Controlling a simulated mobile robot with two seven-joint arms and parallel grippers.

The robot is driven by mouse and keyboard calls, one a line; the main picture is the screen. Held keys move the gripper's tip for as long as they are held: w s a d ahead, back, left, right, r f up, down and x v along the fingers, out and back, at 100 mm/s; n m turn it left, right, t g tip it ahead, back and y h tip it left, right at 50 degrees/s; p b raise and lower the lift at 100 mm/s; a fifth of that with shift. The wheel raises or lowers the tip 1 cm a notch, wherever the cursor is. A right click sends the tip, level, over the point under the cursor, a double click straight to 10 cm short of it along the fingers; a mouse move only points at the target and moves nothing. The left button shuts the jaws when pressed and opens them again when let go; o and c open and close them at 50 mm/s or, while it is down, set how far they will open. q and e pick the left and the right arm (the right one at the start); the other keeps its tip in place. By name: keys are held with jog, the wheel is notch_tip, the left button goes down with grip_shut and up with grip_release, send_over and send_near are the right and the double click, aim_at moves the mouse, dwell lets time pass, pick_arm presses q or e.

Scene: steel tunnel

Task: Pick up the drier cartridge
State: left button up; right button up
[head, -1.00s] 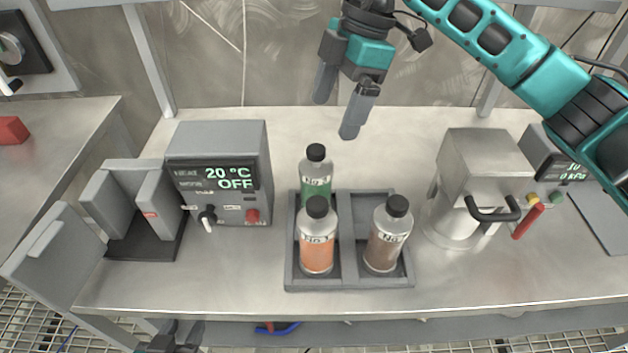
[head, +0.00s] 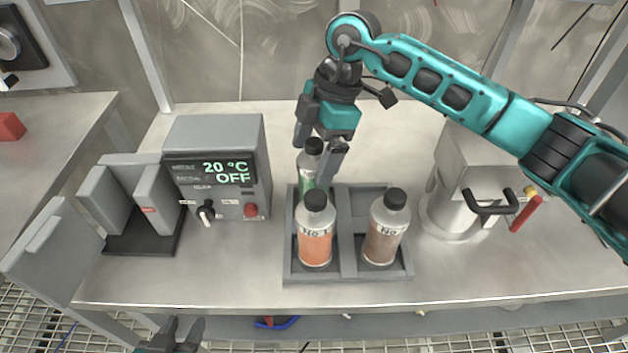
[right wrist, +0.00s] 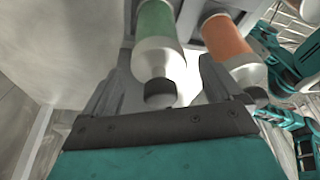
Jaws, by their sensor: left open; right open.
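Three capped bottle-like cartridges stand in a grey rack (head: 348,278): a green one (head: 306,184) at the back left, an orange one (head: 315,247) at the front left, and a brown one (head: 382,246) at the front right. No readable label names the drier cartridge. My right gripper (head: 318,158) is open, pointing down with its fingers on either side of the green cartridge's black cap. In the right wrist view the green cartridge (right wrist: 155,40) lies between the fingers, the orange one (right wrist: 228,38) outside them. Contact is not visible. My left gripper (head: 183,332) is open and empty below the bench's front edge.
A controller box (head: 218,150) reading 20 °C OFF stands left of the rack, beside a grey slotted holder (head: 112,195). A steel vessel with a black handle (head: 490,203) stands to the right. The steel bench (head: 250,285) is clear before the rack.

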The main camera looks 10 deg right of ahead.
jog(key=shift+r, duration=0.1)
grip_shut()
dwell(0.7)
